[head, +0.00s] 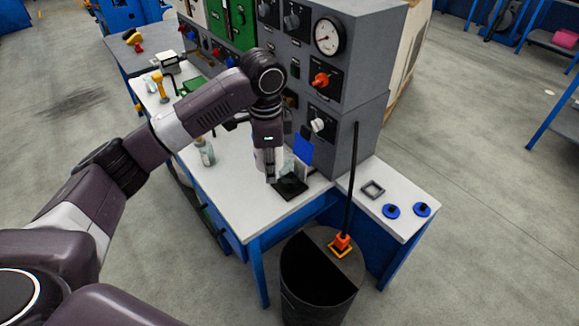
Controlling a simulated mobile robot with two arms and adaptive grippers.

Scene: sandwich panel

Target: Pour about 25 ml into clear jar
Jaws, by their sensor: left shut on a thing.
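My left arm reaches in from the left, and my left gripper (270,177) points down over the white bench. It is shut on a clear, pale vessel (287,164), mostly hidden behind the fingers; I cannot tell whether it holds liquid. The vessel shows just above a small black square pad (291,189) near the bench's front edge; I cannot tell whether they touch. A clear bottle or jar (207,153) stands upright on the bench, left of the gripper. I cannot tell for sure which of these is the clear jar. My right gripper is not in view.
A grey panel (345,125) with a gauge (328,36) and knobs rises behind the bench (232,205). A dark round bin (318,300) stands in front. A grey square frame (373,190) and two blue discs (391,211) lie on the right. Bench surface between bottle and gripper is clear.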

